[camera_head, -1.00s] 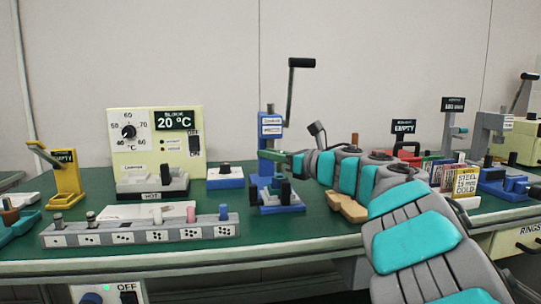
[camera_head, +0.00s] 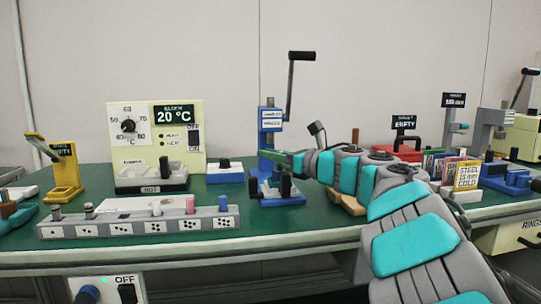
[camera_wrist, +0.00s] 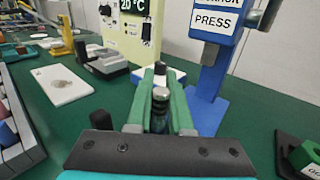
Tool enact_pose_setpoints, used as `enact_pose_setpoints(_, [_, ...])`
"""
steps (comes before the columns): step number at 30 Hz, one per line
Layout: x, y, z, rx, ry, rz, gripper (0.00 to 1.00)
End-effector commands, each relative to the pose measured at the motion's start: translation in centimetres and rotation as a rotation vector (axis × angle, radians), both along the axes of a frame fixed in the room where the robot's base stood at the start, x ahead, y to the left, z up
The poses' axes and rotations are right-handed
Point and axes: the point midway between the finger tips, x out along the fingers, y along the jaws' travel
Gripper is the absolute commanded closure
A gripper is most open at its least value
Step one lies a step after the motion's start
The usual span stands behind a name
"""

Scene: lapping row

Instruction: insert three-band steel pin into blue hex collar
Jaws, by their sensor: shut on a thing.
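My gripper (camera_head: 276,157) reaches left over the bench beside the blue press (camera_head: 268,140). In the wrist view its green fingers (camera_wrist: 161,90) are shut on an upright steel pin (camera_wrist: 160,108) with a silver top and a darker body. Its lower part is hidden, and I cannot count its bands. The press column (camera_wrist: 209,75) stands just beyond and to the right of the fingers.
A grey rail (camera_head: 140,229) with several pegs runs along the front left. A cream heater (camera_head: 120,128) reading 20 °C and a small blue-and-white block (camera_head: 226,173) stand behind it. A yellow stand (camera_head: 66,172) is far left. Coloured cards (camera_head: 466,176) stand at right.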

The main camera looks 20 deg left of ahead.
Motion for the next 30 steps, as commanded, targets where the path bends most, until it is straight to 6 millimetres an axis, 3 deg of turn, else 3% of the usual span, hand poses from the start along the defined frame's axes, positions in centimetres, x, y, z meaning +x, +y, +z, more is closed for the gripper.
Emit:
enact_pose_setpoints(16, [0.0,0.0,-1.2,-0.001,-0.001,0.0,1.0])
enact_pose_setpoints(17, [0.0,0.0,-1.2,-0.001,-0.001,0.0,0.8])
enact_pose_setpoints(18, [0.0,0.0,-1.1,-0.001,0.0,0.0,0.76])
enact_pose_setpoints(26, [0.0,0.0,-1.1,-0.001,0.0,0.0,0.46])
enact_pose_setpoints(30, [0.0,0.0,-1.1,0.0,0.0,0.0,0.46])
